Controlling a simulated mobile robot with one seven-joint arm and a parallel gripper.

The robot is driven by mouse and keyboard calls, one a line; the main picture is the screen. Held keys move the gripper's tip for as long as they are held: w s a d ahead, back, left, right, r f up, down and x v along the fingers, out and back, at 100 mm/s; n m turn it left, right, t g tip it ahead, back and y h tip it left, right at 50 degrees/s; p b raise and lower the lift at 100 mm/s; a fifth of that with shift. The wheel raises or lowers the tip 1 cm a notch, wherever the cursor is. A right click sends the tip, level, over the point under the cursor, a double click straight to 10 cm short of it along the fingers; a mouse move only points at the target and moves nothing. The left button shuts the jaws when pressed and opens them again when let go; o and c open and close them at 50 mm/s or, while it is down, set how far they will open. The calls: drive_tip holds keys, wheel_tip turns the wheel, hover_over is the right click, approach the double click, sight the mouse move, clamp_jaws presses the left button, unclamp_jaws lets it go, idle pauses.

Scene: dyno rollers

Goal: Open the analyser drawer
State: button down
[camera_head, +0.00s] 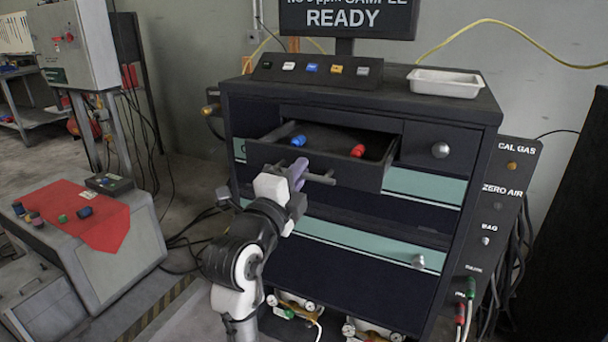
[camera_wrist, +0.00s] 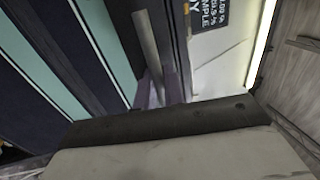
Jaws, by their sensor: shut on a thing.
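The analyser drawer (camera_head: 350,176) is the top left drawer of a dark cabinet. It stands partly pulled out, and a blue item (camera_head: 299,140) and a red item (camera_head: 358,151) lie inside it. My gripper (camera_head: 299,172) is at the drawer's front, shut on the bar handle (camera_head: 322,179). In the wrist view the handle (camera_wrist: 147,45) runs as a grey bar down toward the gripper (camera_wrist: 163,92). The fingertips are partly hidden there by the gripper's own body.
The cabinet top holds a button box (camera_head: 318,69) and a white tray (camera_head: 444,82). A smaller drawer with a round knob (camera_head: 440,150) is to the right. A grey bench with a red cloth (camera_head: 90,215) stands at the left. Cables lie on the floor between.

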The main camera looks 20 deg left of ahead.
drive_tip(key=shift+s, duration=0.1)
drive_tip(key=c, duration=1.8)
unclamp_jaws()
drive_tip(key=s+f+b, duration=0.1)
drive_tip(key=s, duration=0.3)
drive_tip(key=s+f+b, duration=0.1)
drive_tip(key=s, duration=0.4)
drive_tip(key=s+b, duration=0.1)
drive_tip(key=s, duration=0.3)
drive_tip(key=shift+s+a+f, duration=0.25)
drive_tip(key=shift+s+f, duration=0.05)
drive_tip(key=shift+f, duration=0.1)
drive_tip(key=shift+r, duration=0.1)
